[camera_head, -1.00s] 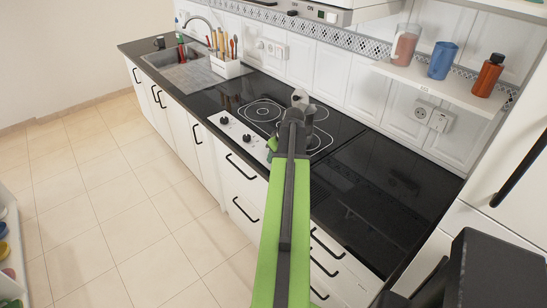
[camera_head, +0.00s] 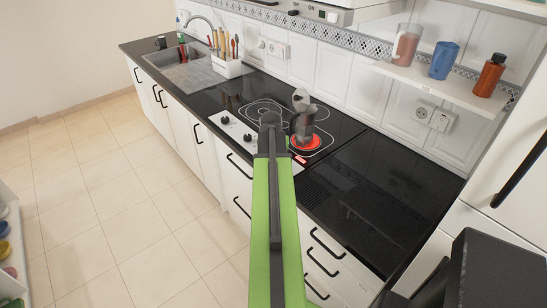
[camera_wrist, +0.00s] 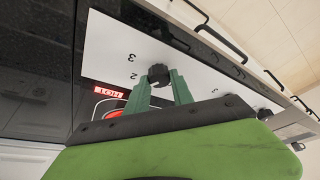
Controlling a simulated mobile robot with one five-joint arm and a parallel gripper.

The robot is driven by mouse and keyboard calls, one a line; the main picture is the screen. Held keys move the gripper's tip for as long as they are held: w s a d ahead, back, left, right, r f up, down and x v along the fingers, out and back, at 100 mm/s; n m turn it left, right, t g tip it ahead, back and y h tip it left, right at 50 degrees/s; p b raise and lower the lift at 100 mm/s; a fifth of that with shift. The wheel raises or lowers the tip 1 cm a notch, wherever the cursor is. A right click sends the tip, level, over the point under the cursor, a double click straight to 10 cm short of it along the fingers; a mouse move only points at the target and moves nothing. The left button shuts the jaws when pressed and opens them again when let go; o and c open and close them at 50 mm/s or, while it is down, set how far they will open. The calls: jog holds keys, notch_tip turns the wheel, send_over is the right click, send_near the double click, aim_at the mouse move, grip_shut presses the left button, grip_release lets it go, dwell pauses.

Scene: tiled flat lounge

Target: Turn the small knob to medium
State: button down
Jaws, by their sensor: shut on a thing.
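In the wrist view, a small dark round knob (camera_wrist: 158,73) sits on the white control panel (camera_wrist: 108,42). The green fingers of my gripper (camera_wrist: 160,84) are on either side of it, shut on it. The numbers 3 and 2 show upside down beside it; its pointer is too small to read. In the head view my arm hides the gripped knob and my fingers. Two other knobs (camera_head: 225,119) (camera_head: 247,138) show left of the arm. A burner (camera_head: 314,143) glows red under a moka pot (camera_head: 303,128).
A red HOT sign (camera_wrist: 109,92) is lit near the knob. The black countertop (camera_head: 385,180) to the right is clear. A shelf (camera_head: 435,88) with several vessels hangs above it. Another knob (camera_wrist: 265,114) is on the panel, right of my gripper. The tiled floor (camera_head: 110,220) is open.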

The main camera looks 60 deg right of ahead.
jog(key=shift+w+a+m, duration=0.15)
jog(key=shift+a+m, duration=0.1)
jog(key=shift+m, duration=0.35)
jog(key=c, duration=1.1)
grip_release()
jog(key=shift+g, duration=0.3)
jog(key=shift+d, duration=0.1)
jog(key=shift+r, duration=0.1)
jog(key=p+v, duration=1.6)
jog(key=v, duration=0.1)
